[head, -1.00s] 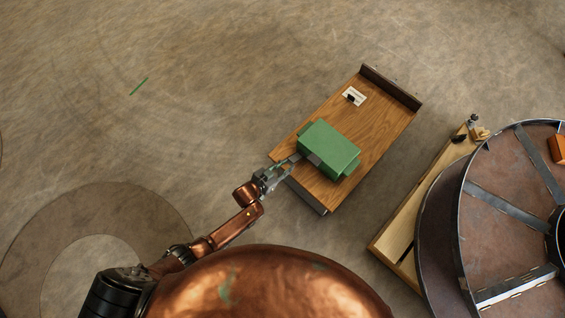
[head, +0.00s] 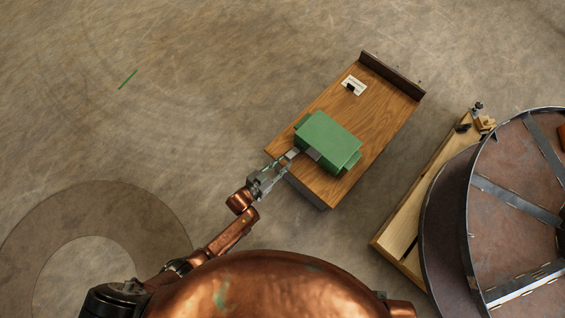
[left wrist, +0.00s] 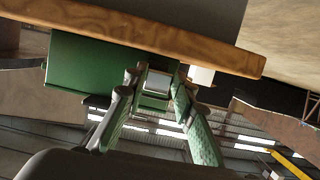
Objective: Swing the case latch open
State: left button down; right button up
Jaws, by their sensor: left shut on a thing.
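The green case (head: 328,138) sits on a small wooden table (head: 372,115). A grey metal latch (head: 293,152) stands out from the case's side that faces me. My left gripper (head: 285,158) reaches in from the lower left and is shut on this latch. In the left wrist view the picture is tilted over, with the green case (left wrist: 85,65) beneath the table edge (left wrist: 150,32). There the fingers of the left gripper (left wrist: 157,84) lie on both sides of the silver latch (left wrist: 159,80). The fingertips partly hide the latch. My right gripper is out of view.
A white card with a dark thing on it (head: 354,86) lies on the table's far part, before a dark raised edge (head: 392,77). A large steel reel (head: 515,210) and a pale wooden frame (head: 408,205) stand at the right.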

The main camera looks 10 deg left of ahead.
pick_arm(q)
jog(key=shift+d+r, duration=0.1)
jog(key=c, duration=1.6)
grip_release()
jog(key=shift+s, duration=0.15)
jog(key=shift+s+a, duration=0.25)
jog(key=shift+a, duration=0.05)
jog(key=v, duration=1.1)
jog(key=shift+s, duration=0.1)
